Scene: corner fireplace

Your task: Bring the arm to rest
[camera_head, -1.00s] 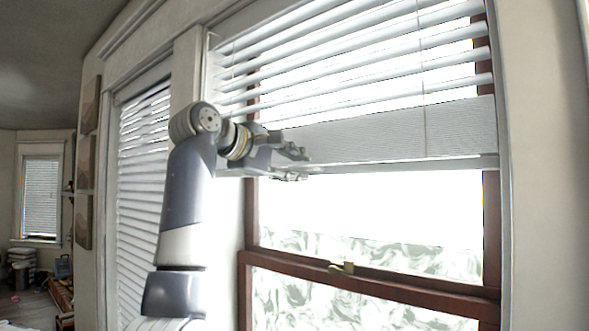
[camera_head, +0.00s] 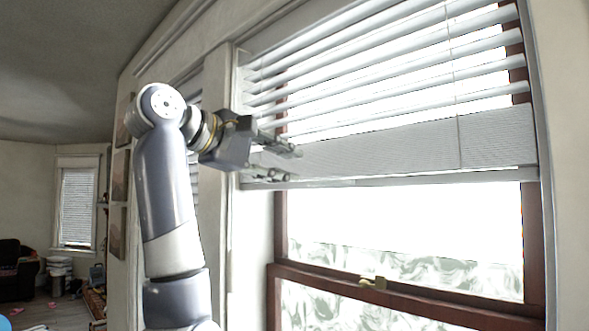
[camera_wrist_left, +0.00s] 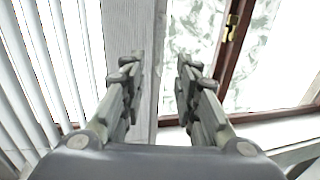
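My left arm (camera_head: 165,190) rises from the bottom left of the head view and bends at the top toward the window. Its left gripper (camera_head: 290,164) is open and empty, its fingers pointing right in front of the lower edge of the white blind (camera_head: 400,140). In the left wrist view the two fingers of the gripper (camera_wrist_left: 160,65) stand apart with nothing between them. The blind's bottom section (camera_wrist_left: 125,30) shows behind the gap. I cannot tell whether the fingers touch the blind. My right gripper is not in view.
The window has a brown frame (camera_head: 400,298) with a brass latch (camera_head: 373,283) on its middle rail. Framed pictures (camera_head: 119,175) hang on the wall to the left. A room with a dark chair (camera_head: 15,270) and a small window (camera_head: 77,205) opens at the far left.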

